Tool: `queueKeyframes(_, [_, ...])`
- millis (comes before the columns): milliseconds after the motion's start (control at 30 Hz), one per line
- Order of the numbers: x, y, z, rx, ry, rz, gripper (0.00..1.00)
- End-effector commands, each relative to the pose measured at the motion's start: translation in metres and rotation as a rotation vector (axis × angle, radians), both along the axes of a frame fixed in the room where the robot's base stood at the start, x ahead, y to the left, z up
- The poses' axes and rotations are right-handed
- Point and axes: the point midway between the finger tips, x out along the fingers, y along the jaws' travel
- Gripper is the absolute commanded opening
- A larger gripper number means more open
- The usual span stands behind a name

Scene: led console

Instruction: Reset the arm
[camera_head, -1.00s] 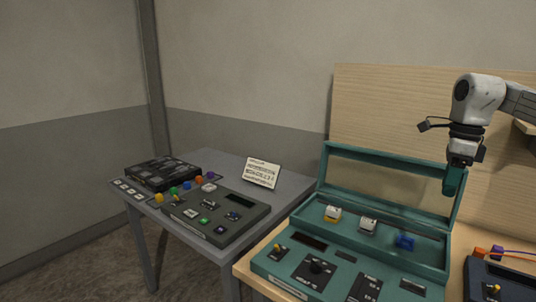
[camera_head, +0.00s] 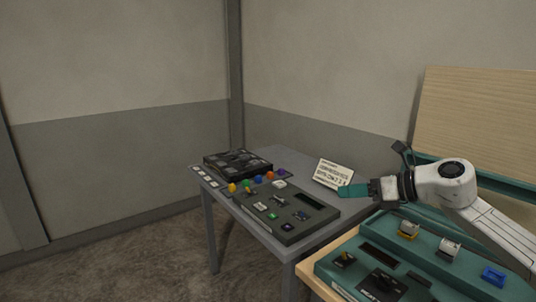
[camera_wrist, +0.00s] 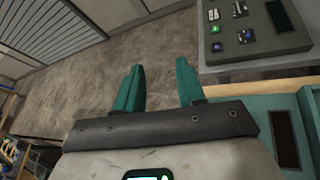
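My gripper (camera_head: 354,190) has teal fingers and sits at the end of my white arm, reaching left in the head view. It is in the air above the gap between the teal console and the grey table. In the wrist view its two teal fingers (camera_wrist: 158,80) stand apart, with only the floor seen between them. Nothing is held.
The teal console (camera_head: 420,262) stands on a wooden table at right, with white and blue blocks in its open case. A grey table (camera_head: 330,228) carries a dark console (camera_head: 290,232), coloured knobs, a black box (camera_head: 238,163) and a white sign (camera_head: 333,173). Open floor lies left.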

Motion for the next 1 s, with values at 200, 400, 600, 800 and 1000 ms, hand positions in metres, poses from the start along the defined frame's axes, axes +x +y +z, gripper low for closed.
queueKeyframes(200, [0.009, 0.08, 0.051, 0.622, -0.037, -0.176, 0.39])
queueKeyframes(400, [0.003, 0.069, 0.057, 1.165, 0.09, -0.426, 0.39])
queueKeyframes(600, [-0.02, 0.027, -0.006, 1.628, 0.329, -0.75, 0.39])
queueKeyframes(800, [-0.077, -0.009, -0.119, 1.967, 0.626, -1.15, 0.39])
queueKeyframes(1000, [-0.163, -0.023, -0.226, 2.134, 0.884, -1.565, 0.39])
